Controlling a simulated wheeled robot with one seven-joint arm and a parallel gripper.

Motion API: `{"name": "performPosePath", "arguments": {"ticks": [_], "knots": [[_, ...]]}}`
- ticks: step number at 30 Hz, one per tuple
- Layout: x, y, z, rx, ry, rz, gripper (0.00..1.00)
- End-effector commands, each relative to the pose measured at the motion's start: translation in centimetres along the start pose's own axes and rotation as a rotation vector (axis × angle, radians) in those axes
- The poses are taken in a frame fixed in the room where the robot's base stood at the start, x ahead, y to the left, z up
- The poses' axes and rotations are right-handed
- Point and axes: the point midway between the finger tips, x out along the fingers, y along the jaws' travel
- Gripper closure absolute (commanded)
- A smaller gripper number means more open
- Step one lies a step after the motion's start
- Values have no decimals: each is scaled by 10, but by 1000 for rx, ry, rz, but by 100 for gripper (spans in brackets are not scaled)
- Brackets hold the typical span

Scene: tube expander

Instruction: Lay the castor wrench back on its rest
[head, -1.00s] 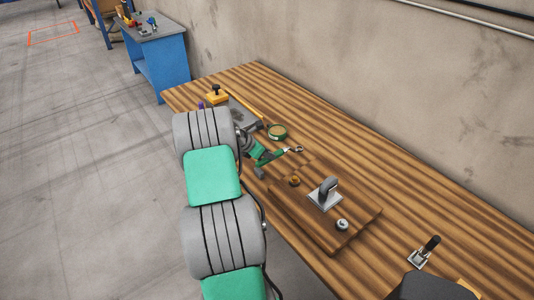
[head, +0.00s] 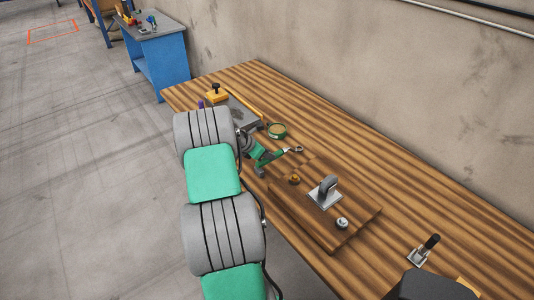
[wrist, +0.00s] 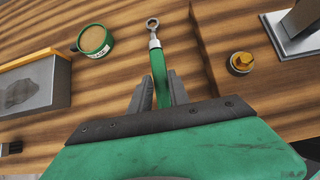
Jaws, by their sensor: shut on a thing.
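The castor wrench (wrist: 158,64) has a green handle and a bright metal ring end. My gripper (wrist: 160,90) is shut on its handle, with a finger on each side, and the ring end points away from the gripper. In the head view the wrench (head: 289,152) shows beside the wooden board, with my gripper (head: 262,160) at its near end. I cannot tell whether the wrench touches the table. I cannot make out a rest for the wrench in either view.
The raised wooden board (head: 345,231) carries a grey castor (head: 326,193), a brass-coloured fitting (head: 294,180) and a metal nut-like part (head: 342,223). A green round tin (head: 277,131) and a grey slab (wrist: 33,87) lie left of the wrench. Bare tabletop lies beyond it.

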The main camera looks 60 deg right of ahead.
Motion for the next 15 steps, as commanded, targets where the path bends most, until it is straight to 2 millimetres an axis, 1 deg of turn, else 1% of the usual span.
{"name": "performPosePath", "arguments": {"ticks": [15], "knots": [[8, 0, -7, 0, -1, 1, 100]]}}
